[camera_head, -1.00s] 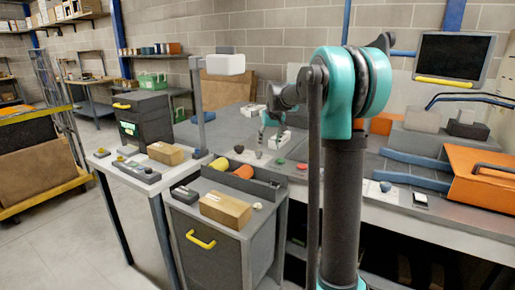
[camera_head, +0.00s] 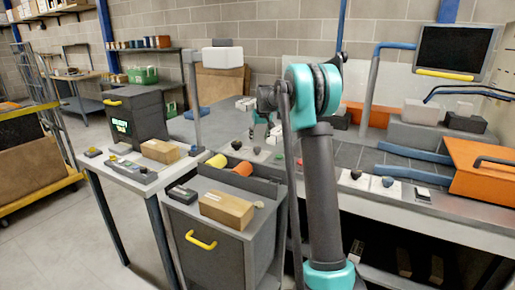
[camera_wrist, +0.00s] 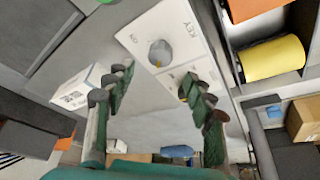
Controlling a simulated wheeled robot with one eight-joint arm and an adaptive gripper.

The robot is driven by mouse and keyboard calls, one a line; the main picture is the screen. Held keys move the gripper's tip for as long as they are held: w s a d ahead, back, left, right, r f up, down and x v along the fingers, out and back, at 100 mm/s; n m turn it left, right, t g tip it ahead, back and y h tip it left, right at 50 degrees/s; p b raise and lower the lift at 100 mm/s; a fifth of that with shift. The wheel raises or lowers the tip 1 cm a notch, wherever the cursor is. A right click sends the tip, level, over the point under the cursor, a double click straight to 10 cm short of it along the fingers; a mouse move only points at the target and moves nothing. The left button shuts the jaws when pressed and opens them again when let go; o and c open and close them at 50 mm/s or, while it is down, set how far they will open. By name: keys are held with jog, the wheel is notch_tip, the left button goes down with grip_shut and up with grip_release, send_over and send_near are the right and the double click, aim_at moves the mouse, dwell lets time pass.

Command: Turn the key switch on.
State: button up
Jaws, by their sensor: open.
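A white plate marked KEY with a round grey knob, the key switch (camera_wrist: 160,53), shows in the wrist view at the upper middle. A small yellow mark is on the knob. My gripper (camera_wrist: 155,82) is open and empty. Its green fingers stand to the lower left and lower right of the knob in the picture, with no contact visible. In the head view my gripper (camera_head: 272,132) is small, over the front part of the grey bench, partly behind my arm. I cannot pick out the key switch surely in the head view.
A yellow cylinder (camera_head: 217,161) and an orange cylinder (camera_head: 243,168) lie in a dark tray near the bench edge. A cardboard box (camera_head: 227,209) sits on the drawer cabinet. A white box (camera_wrist: 78,88) is beside the left finger.

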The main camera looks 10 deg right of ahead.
aim_at(257, 148)
jog(key=x, duration=0.7)
jog(key=shift+w+f, duration=0.1)
jog(key=shift+f, duration=0.15)
jog(key=c, duration=1.1)
jog(key=shift+c, duration=0.2)
